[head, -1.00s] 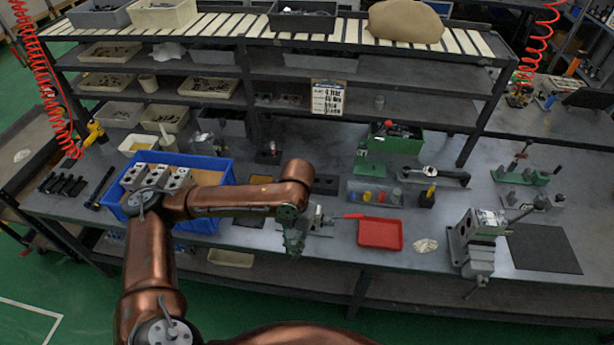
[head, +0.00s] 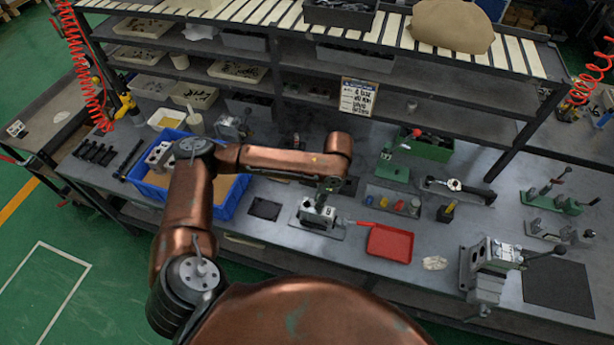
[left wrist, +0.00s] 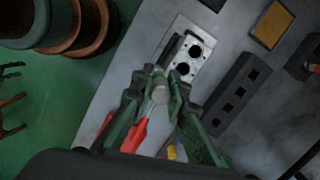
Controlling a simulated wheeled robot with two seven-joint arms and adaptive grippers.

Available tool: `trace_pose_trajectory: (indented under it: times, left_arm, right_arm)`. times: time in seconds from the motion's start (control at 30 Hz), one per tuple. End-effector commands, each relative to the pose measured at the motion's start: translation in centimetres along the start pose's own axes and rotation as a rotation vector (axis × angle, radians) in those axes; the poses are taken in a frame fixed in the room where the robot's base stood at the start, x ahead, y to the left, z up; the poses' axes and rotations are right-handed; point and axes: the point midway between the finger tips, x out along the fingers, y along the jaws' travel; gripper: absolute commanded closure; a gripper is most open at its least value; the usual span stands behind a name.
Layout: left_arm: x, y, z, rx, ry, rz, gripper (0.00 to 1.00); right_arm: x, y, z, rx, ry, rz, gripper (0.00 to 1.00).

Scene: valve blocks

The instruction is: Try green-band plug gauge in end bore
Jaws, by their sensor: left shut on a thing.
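The valve block (head: 314,212) sits in a clamp fixture with a red handle (head: 362,224) near the bench's front edge. In the left wrist view, the block (left wrist: 201,48) shows two dark round bores on its pale face. My left gripper (head: 328,187) is above the block in the head view. In the wrist view its green fingers (left wrist: 160,92) are shut on a grey cylindrical plug gauge (left wrist: 159,96), seen almost end-on beside the block. Its colour band is hidden, and I cannot tell whether it touches the block. My right gripper is not in view.
A red tray (head: 390,243) lies right of the fixture. Behind it is a rack (head: 392,197) with several coloured-band gauges. A blue bin (head: 233,200) holds more blocks at left. A vise (head: 486,265) stands at right beside a dark mat (head: 556,283).

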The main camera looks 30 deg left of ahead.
Motion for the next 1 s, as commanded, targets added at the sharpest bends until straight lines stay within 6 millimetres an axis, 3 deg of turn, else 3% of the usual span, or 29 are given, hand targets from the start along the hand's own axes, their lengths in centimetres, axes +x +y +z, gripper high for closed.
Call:
trace_pose_trajectory:
  times: [0.03, 0.3, 0.5, 0.7, 1.0]
  left_arm:
    - [-0.6, -0.7, 0.5, 0.094, -0.002, -0.014, 1.00]
    - [-0.1, -4.4, 2.4, 0.646, -0.004, -0.096, 1.00]
    - [0.3, -6.1, 3.6, 0.937, -0.004, -0.140, 1.00]
    - [0.6, -6.8, 4.0, 1.055, -0.004, -0.157, 1.00]
    - [0.7, -6.8, 4.0, 1.064, -0.003, -0.158, 1.00]
  right_arm:
    - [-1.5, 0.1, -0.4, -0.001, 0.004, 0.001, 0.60]
    - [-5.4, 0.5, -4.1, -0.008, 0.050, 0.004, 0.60]
    - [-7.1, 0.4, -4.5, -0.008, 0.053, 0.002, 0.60]
    - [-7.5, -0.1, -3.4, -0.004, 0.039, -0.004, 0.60]
    - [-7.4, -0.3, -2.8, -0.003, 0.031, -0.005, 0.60]
